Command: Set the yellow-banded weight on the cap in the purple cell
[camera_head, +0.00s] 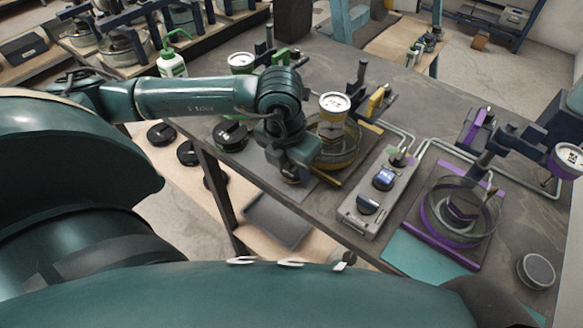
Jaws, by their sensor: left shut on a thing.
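My left gripper (290,168) points down at the near edge of the bench, just left of the yellow cell. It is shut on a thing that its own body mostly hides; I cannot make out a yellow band. The purple cell's clear ring (427,212) stands on a purple-edged plate to the right, well apart from the gripper. A dark cap (463,206) sits inside this ring. A purple-banded gauge (566,160) is at the far right. My right gripper is out of view.
The yellow cell has a yellow-banded gauge (333,104) beside my wrist. A grey control box (377,190) and pipes lie between the yellow and purple cells. A round grey-topped object (536,271) stands at right. Black discs (161,134) lie lower left.

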